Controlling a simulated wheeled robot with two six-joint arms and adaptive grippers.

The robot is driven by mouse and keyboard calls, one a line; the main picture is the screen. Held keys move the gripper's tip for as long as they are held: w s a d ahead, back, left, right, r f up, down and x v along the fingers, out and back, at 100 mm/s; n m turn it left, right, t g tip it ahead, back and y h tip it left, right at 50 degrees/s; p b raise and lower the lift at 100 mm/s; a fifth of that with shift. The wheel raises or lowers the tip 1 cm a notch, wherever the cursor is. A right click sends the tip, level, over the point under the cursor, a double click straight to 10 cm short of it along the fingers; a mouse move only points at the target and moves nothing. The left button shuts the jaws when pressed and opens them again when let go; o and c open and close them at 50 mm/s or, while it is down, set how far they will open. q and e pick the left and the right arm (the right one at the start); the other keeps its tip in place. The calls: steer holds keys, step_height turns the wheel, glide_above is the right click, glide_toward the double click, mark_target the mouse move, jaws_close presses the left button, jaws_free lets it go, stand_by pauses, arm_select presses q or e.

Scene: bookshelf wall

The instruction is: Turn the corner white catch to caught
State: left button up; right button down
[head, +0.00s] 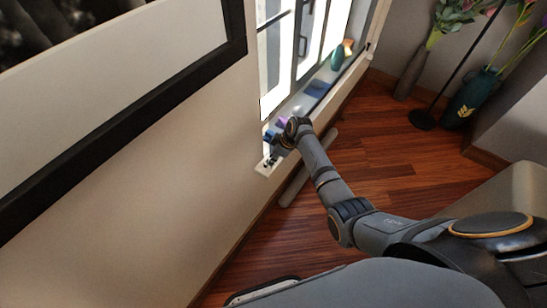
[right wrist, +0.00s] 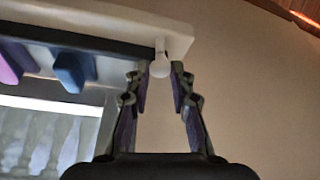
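The white catch (right wrist: 160,65) is a small rounded piece at the corner of a white sill (right wrist: 115,19) in the right wrist view. It hangs at the sill's end, beside a dark strip. My right gripper (right wrist: 158,78) is open, with one fingertip on each side of the catch. The fingers look apart from it, though contact on the right side is hard to judge. In the head view my right gripper (head: 275,146) is at the near end of the window sill (head: 266,169), where I cannot make out the catch. My left gripper is not in view.
A purple piece (right wrist: 8,69) and a blue piece (right wrist: 70,68) are near the sill's edge, left of my right gripper. A teal vase (head: 337,58) stands farther along the sill. Plain wall (head: 150,180) lies left, open wooden floor (head: 375,150) right.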

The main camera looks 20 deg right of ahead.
steer(key=shift+s+r+m+p, duration=0.15)
steer(key=shift+m+p, duration=0.35)
steer(key=shift+p, duration=0.3)
steer(key=shift+a+m+t+h+p, duration=0.1)
steer(key=shift+m+t+h+p, duration=0.4)
steer(key=shift+m+p, duration=0.65)
steer(key=shift+a+m+h+p, duration=0.1)
steer(key=shift+m+h+p, duration=0.2)
steer(key=shift+m+p, duration=0.7)
steer(key=shift+m+t+h+p, duration=0.3)
steer(key=shift+m+t+p, duration=0.15)
steer(key=shift+m, duration=0.8)
steer(key=c, duration=1.4)
jaws_free()
steer(key=shift+f, duration=0.2)
steer(key=shift+c, duration=0.2)
